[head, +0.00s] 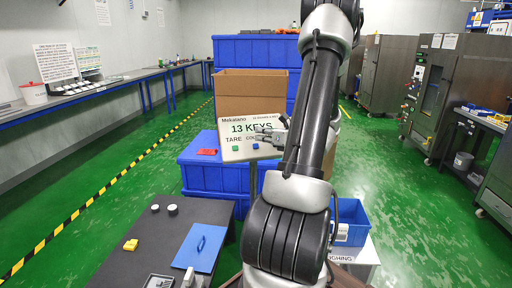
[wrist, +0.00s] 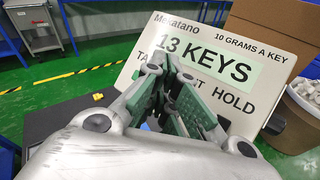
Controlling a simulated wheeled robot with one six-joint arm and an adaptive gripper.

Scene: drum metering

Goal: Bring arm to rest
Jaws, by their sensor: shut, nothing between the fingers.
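My arm reaches up and forward across the middle of the head view. My gripper (head: 264,134) is shut and empty, held in front of the right part of a white counter display (head: 238,152) reading "13 KEYS". In the wrist view the shut fingers (wrist: 172,75) cover part of the lower lettering of the display (wrist: 232,52). I cannot tell whether the fingertips touch the panel.
A cardboard box (head: 250,85) and blue crates (head: 200,172) stand behind the display. A blue bin (head: 350,222) is right of my arm. A dark table (head: 150,233) at front left carries a blue lid (head: 199,248), a yellow block (head: 131,245) and two round pieces. Green floor is free on both sides.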

